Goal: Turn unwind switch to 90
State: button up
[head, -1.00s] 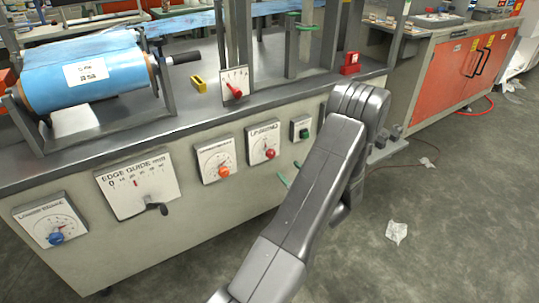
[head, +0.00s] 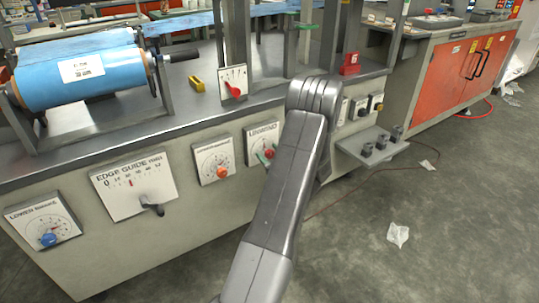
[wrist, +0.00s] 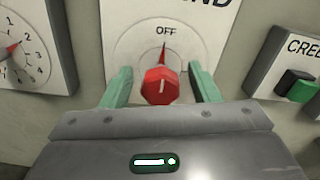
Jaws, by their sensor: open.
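The unwind switch is a red knob (wrist: 160,87) on a white plate (wrist: 205,30) whose visible lettering ends in "ND". Its thin red pointer points up at the "OFF" mark. In the head view the red knob (head: 270,153) is on the machine's front, its plate partly covered by my arm. My gripper (wrist: 160,70) is open, with one green finger on each side of the knob and a visible gap on both sides. In the head view the green fingertips (head: 265,157) are at the knob. The rest of the dial's lettering is cut off or hidden.
A numbered dial with a red pointer (wrist: 12,48) is left of the switch. A plate with black and green buttons (wrist: 298,82) is close on the right. An orange-knob dial (head: 221,172) and the edge guide panel (head: 135,187) are further left. A low shelf (head: 372,150) juts out on the right.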

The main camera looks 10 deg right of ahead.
jog(key=shift+c, duration=0.3)
jog(key=c, duration=0.9)
jog(key=shift+m, duration=0.3)
jog(key=m+p, duration=0.2)
jog(key=m, duration=0.1)
jog(key=shift+d+r+m+p, duration=0.1)
jog(key=shift+r+m+p, duration=0.05)
jog(key=shift+m+p, duration=0.2)
jog(key=m+p, duration=0.2)
jog(key=m, duration=0.3)
jog(key=shift+m+p, duration=0.25)
jog(key=shift+p, duration=0.15)
jog(key=m+p, duration=0.2)
jog(key=m, duration=0.2)
jog(key=shift+d, duration=0.1)
jog(key=shift+f+m+p, duration=0.15)
jog(key=shift+m+p, duration=0.25)
jog(key=shift+m, duration=0.65)
jog(key=shift+f+m+p, duration=0.15)
jog(key=shift+m+p, duration=0.2)
jog(key=shift+m, duration=0.7)
